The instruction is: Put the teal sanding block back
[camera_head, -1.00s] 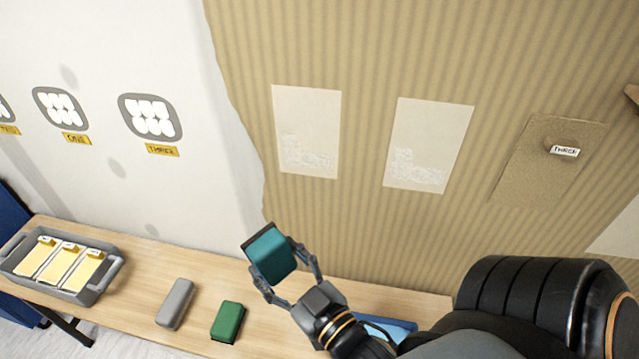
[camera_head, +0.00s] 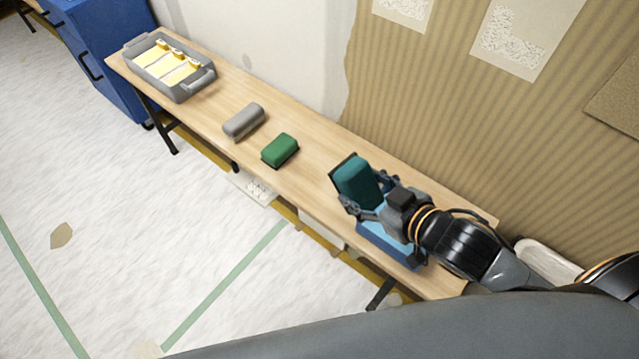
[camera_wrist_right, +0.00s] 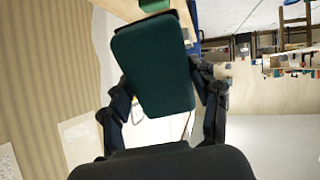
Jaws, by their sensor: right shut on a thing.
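The teal sanding block (camera_head: 355,183) is held in my right gripper (camera_head: 362,192), above the wooden table (camera_head: 315,165). The gripper's fingers are closed on the block's sides. In the right wrist view the teal block (camera_wrist_right: 152,62) fills the space between the fingers of the right gripper (camera_wrist_right: 160,95). A green block (camera_head: 280,150) and a grey block (camera_head: 243,121) lie on the table to the left of the held block. My left gripper is not in view.
A grey tray (camera_head: 207,82) with several yellow-white packets stands at the table's far left end. A blue item (camera_head: 380,240) lies on the table below my right gripper, partly hidden by it. A blue cabinet (camera_head: 100,55) stands beyond the tray. The corrugated wall borders the table's back edge.

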